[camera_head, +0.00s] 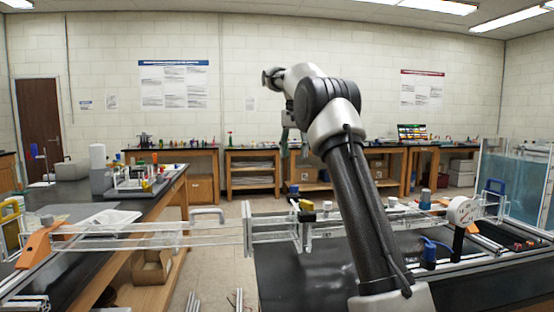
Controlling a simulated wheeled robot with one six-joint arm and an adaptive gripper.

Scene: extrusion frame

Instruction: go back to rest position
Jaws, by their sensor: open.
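My arm rises from the bottom right of the head view and bends at its elbow high in the middle. Its far links point away from me, toward the back wall. My gripper (285,147) hangs below the wrist, small and partly hidden behind the arm. It is open, and I see nothing held in it. It is in the air above the frame, apart from the bench things.
A clear extrusion frame (190,240) spans the gap between the left bench (100,260) and the dark right bench (300,275). A round white gauge (462,211) and a water tank (520,180) stand at right. Back benches (252,153) line the wall.

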